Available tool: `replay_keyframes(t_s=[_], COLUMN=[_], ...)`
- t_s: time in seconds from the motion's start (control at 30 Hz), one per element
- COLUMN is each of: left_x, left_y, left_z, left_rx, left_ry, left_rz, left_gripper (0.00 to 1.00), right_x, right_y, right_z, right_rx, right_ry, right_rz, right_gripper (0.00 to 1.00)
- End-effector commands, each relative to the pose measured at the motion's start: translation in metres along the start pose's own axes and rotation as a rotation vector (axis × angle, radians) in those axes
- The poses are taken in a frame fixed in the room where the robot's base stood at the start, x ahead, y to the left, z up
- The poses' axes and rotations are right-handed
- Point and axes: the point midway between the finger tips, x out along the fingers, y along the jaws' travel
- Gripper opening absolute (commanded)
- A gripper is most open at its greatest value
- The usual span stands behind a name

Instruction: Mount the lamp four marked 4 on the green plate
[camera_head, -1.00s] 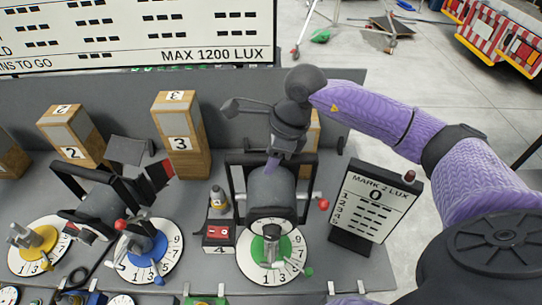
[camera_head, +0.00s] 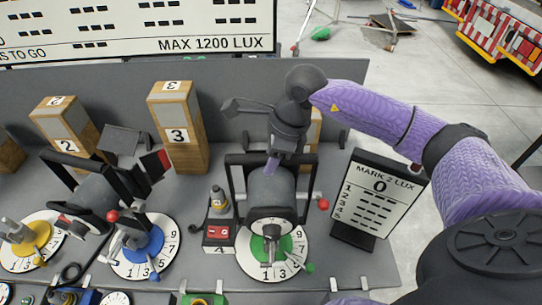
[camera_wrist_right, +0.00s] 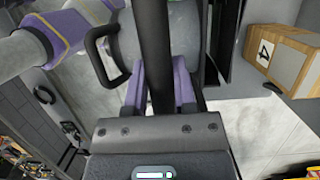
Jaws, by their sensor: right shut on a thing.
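My right gripper (camera_head: 275,165) is shut on the black handle of a grey lamp (camera_head: 270,190). In the right wrist view my purple fingers (camera_wrist_right: 160,90) close on the handle bar (camera_wrist_right: 154,60). The lamp body (camera_wrist_right: 128,42) is partly hidden behind the handle and fingers. In the head view the lamp overlaps the back of the green plate (camera_head: 257,246), which sits on a white numbered dial (camera_head: 298,262). I cannot tell whether the lamp touches the plate. No number on the lamp is readable. My left gripper is not in view.
Another lamp (camera_head: 98,200) stands left, by the blue plate (camera_head: 150,240) and yellow plate (camera_head: 40,232). A switch box marked 4 (camera_head: 218,235) stands just left of the green plate. A MARK 2 LUX board (camera_head: 375,200) stands right. Wooden blocks (camera_head: 180,130) line the back.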

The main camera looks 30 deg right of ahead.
Motion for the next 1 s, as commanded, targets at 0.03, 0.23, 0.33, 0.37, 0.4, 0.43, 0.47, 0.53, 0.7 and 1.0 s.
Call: replay_keyframes(t_s=[0.03,0.23,0.33,0.37,0.4,0.43,0.47,0.53,0.7,1.0], left_x=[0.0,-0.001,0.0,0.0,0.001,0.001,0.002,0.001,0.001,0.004], left_y=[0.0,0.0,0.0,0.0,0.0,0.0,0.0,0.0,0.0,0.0], left_z=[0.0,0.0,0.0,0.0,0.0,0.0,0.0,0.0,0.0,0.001], left_rx=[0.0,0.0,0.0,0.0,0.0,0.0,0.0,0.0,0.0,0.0], left_ry=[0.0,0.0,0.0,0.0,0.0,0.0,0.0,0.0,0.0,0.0], left_rz=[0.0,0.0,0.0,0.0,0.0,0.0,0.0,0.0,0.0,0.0], left_gripper=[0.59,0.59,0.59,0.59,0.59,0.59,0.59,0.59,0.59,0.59], right_x=[-0.002,-0.002,-0.001,-0.001,-0.001,0.0,0.0,0.0,0.0,-0.011], right_y=[-0.001,-0.001,-0.001,-0.001,-0.001,-0.001,-0.001,-0.001,0.0,-0.001], right_z=[0.001,0.001,0.001,0.001,0.001,0.001,0.001,0.001,0.0,-0.001], right_rx=[-0.001,-0.001,-0.001,-0.001,-0.001,-0.001,-0.001,-0.001,0.0,0.0], right_ry=[-0.004,-0.004,-0.004,-0.004,-0.004,-0.004,-0.004,-0.004,-0.002,0.002], right_rz=[-0.003,-0.003,-0.003,-0.003,-0.003,-0.003,-0.003,-0.003,-0.002,-0.002], right_gripper=[0.0,0.0,0.0,0.0,0.0,0.0,0.0,0.46,0.74,0.74])
